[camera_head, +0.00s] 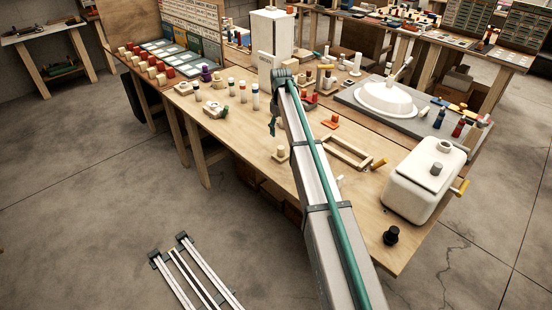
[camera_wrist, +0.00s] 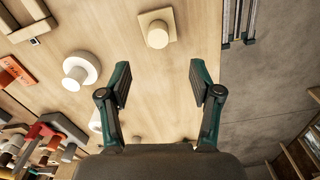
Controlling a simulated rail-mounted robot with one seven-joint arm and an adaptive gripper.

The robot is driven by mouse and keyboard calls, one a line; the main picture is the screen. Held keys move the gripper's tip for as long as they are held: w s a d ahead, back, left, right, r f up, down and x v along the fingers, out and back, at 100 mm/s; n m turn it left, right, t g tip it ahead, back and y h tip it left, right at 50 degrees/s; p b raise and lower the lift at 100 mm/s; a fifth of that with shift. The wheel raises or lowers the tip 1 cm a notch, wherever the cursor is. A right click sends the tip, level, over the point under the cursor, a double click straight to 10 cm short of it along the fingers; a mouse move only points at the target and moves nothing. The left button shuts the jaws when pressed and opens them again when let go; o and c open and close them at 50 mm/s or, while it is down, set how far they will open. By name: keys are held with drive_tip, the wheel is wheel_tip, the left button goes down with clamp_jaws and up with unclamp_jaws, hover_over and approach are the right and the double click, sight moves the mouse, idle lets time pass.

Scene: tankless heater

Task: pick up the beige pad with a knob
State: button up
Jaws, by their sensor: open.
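The beige pad with a knob (camera_wrist: 174,21) lies on the wooden table near its edge, at the top middle of the wrist view. It is a square plate with a round cream knob standing on it. It also shows in the head view (camera_head: 280,158), just left of my arm. My gripper (camera_wrist: 161,82) is open and empty above the table. In the wrist view the pad lies beyond the fingertips, roughly in line with the gap between them, and apart from them. In the head view my arm hides most of the gripper.
In the wrist view a white round piece with a knob (camera_wrist: 80,70) and an orange piece (camera_wrist: 15,72) lie to the left. The table's edge and the floor (camera_wrist: 270,80) are to the right. In the head view a wooden frame (camera_head: 347,152) and a white tank (camera_head: 425,180) stand right of my arm.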

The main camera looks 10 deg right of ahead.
sight(281, 147)
drive_tip(key=shift+d+f+p, duration=0.15)
drive_tip(key=shift+f+p, duration=2.05)
drive_tip(key=shift+f, duration=3.2)
clamp_jaws()
drive_tip(key=shift+r, duration=0.15)
drive_tip(key=shift+r+b, duration=0.8)
drive_tip(key=shift+b, duration=0.1)
drive_tip(key=s+d+r+b, duration=0.1)
drive_tip(key=s+r+b, duration=0.4)
drive_tip(key=s+r, duration=0.6)
drive_tip(key=s, duration=0.3)
drive_tip(key=shift+r, duration=0.1)
